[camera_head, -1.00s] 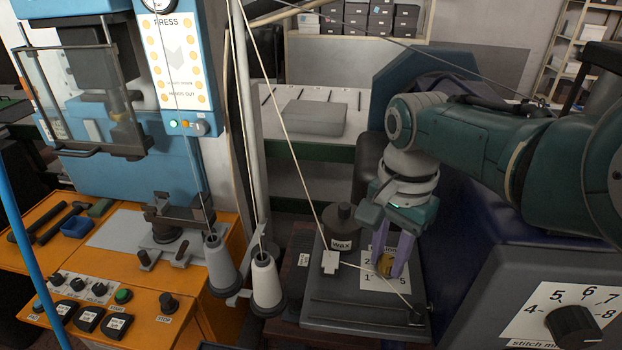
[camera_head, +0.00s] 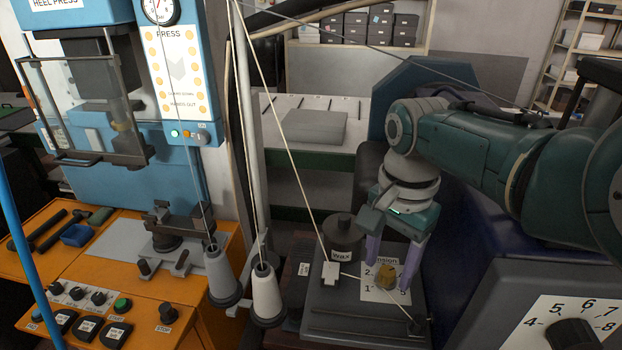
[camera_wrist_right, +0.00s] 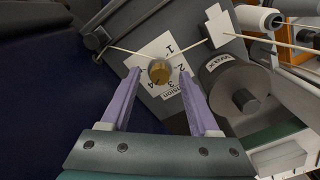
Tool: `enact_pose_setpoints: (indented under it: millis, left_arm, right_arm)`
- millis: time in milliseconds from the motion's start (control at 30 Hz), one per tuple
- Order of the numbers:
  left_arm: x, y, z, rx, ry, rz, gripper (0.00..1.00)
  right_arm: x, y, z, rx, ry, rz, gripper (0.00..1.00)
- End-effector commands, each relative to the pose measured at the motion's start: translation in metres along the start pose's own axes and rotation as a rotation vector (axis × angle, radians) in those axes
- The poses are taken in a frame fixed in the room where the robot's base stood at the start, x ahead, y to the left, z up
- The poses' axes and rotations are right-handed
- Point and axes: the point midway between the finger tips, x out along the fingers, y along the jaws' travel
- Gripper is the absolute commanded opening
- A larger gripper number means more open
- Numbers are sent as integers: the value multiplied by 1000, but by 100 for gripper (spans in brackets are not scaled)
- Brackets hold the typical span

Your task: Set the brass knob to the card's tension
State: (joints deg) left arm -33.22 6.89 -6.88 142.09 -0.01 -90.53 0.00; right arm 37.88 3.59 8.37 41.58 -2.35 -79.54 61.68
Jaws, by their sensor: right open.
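The brass knob (camera_head: 386,277) stands on a white dial card marked "tension" (camera_head: 371,292), with the digits 1, 2 and 5 readable around it. The right wrist view also shows the knob (camera_wrist_right: 160,71) and the dial card (camera_wrist_right: 148,50), with 1 to 4 readable. My right gripper (camera_head: 388,282) is open, with its two purple fingers apart on either side of the knob. In the right wrist view the fingertips (camera_wrist_right: 160,75) are clear of the knob. The knob's pointer mark is too small to read. My left gripper is not in view.
A dark wax pot (camera_head: 342,236) and a white thread guide (camera_head: 330,272) stand left of the dial. A thread runs across the dial card. A larger stitch dial (camera_head: 572,335) is at the lower right.

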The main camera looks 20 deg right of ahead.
Motion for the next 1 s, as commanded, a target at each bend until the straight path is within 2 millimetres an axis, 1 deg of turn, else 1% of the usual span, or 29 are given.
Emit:
enact_pose_setpoints:
  millis: [33,100,233,400,500,700,1000]
  left_arm:
    - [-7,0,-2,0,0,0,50]
    - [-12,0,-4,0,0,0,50]
    - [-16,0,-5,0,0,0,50]
    - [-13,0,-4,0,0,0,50]
    - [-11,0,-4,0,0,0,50]
    - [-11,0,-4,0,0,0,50]
    - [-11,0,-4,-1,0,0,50]
  right_arm:
    - [-11,0,0,0,1,-3,62]
    - [-24,0,0,0,1,-3,62]
    - [-46,0,1,0,0,-4,62]
    - [-71,-1,0,-1,1,-4,62]
    - [-82,0,0,-1,0,-2,62]
    - [-91,0,1,-1,-1,0,62]
    - [-91,0,1,-1,-1,0,62]
